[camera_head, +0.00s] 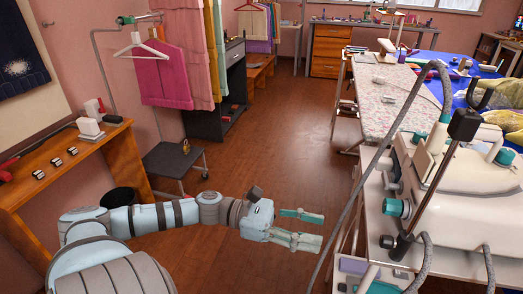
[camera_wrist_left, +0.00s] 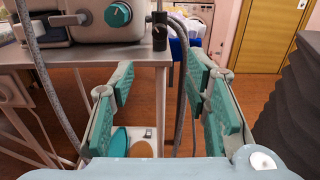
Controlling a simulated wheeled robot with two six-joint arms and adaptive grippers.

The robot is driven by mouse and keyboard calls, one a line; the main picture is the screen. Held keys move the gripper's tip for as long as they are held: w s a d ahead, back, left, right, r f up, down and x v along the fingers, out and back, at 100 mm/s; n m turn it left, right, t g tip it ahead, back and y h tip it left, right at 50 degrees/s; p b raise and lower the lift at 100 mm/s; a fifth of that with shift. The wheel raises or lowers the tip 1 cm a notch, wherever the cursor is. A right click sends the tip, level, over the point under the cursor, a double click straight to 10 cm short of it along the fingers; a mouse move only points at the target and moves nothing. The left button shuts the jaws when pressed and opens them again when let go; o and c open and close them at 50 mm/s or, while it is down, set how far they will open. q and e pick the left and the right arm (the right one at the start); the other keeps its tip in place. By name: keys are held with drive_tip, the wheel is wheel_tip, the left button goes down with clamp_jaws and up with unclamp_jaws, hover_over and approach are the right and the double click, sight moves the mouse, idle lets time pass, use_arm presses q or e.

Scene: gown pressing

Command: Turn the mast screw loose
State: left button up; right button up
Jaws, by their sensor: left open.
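A thin slanted mast (camera_head: 440,180) with a black block at its top (camera_head: 464,125) rises beside the white pressing machine on the right in the head view. A small black fitting (camera_head: 388,241) sits at its foot, near the edge of the metal table; I cannot make out the screw's turn. In the left wrist view a black upright piece (camera_wrist_left: 159,32) stands at the table edge beyond the fingers. My left gripper (camera_head: 312,229) is open and empty, over the floor left of the table, apart from the mast. Its teal-padded fingers (camera_wrist_left: 160,105) show spread. My right gripper is not in view.
The white machine (camera_head: 460,185) has a teal knob (camera_head: 394,207), also in the left wrist view (camera_wrist_left: 118,14). A grey hose (camera_head: 362,185) arches near the table's left edge. A lower shelf (camera_head: 350,267) holds small items. The wooden floor (camera_head: 275,145) is clear ahead.

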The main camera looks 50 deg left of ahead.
use_arm(q)
drive_tip(key=w+a+f+n+t+y+p, duration=0.35)
drive_tip(key=a+n+t+y, duration=0.25)
drive_tip(key=a+n, duration=0.5)
drive_tip(key=a+f+n+y+p, duration=0.2)
drive_tip(key=a+f+n+y, duration=0.4)
drive_tip(key=f+n, duration=0.4)
drive_tip(key=shift+s+a+n+g+y+p, duration=0.3)
drive_tip(key=shift+a+n, duration=0.05)
drive_tip(key=shift+n, duration=0.75)
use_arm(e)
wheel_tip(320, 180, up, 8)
